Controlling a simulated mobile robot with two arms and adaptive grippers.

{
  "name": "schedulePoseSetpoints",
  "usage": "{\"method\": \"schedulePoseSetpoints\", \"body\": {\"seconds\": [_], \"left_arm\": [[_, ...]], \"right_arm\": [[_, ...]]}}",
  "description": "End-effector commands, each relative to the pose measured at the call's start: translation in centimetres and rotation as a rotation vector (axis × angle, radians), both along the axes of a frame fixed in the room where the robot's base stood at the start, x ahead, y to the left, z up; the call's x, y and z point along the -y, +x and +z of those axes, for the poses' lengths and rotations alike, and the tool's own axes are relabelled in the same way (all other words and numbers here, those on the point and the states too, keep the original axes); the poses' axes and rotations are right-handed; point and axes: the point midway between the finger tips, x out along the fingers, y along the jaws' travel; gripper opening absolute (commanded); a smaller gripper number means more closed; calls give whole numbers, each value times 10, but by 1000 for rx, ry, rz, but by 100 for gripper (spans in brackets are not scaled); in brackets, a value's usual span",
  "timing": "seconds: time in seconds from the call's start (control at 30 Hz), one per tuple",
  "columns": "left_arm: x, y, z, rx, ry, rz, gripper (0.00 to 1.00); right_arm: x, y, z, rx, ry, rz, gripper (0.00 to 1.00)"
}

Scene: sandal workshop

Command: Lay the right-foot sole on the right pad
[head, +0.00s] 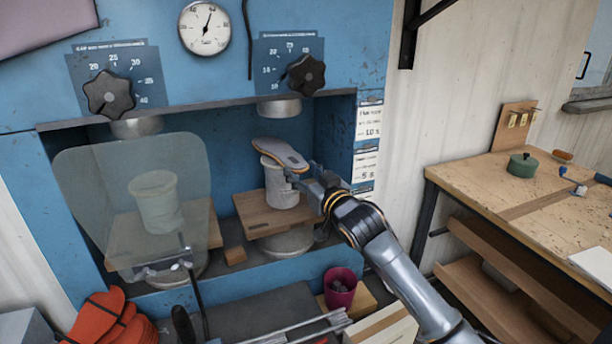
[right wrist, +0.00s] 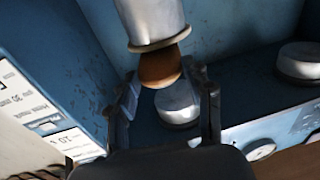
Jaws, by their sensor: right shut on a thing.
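The grey sole (head: 279,153) with an orange edge lies across the top of the right pad (head: 280,188), a pale cylinder on a wooden board inside the press. My right gripper (head: 312,177) is shut on the sole's near right end. In the right wrist view, which is upside down, the sole's brown-orange end (right wrist: 160,68) shows between the fingers (right wrist: 165,95), against the pad's rim (right wrist: 158,42). The sole looks roughly flat and touching the pad; the exact contact is hidden. My left gripper is not in view.
The right press head (head: 279,106) is above the sole with a gap. A clear shield (head: 85,180) covers the left pad (head: 157,203). A workbench (head: 470,180) with a green pot (head: 523,165) is at the right.

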Motion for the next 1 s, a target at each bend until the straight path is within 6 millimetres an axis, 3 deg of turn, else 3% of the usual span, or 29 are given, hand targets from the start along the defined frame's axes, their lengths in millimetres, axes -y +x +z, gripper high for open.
{"method": "schedulePoseSetpoints", "body": {"seconds": [1.0], "left_arm": [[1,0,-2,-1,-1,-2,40]], "right_arm": [[-1,1,-6,2,1,0,27]]}}
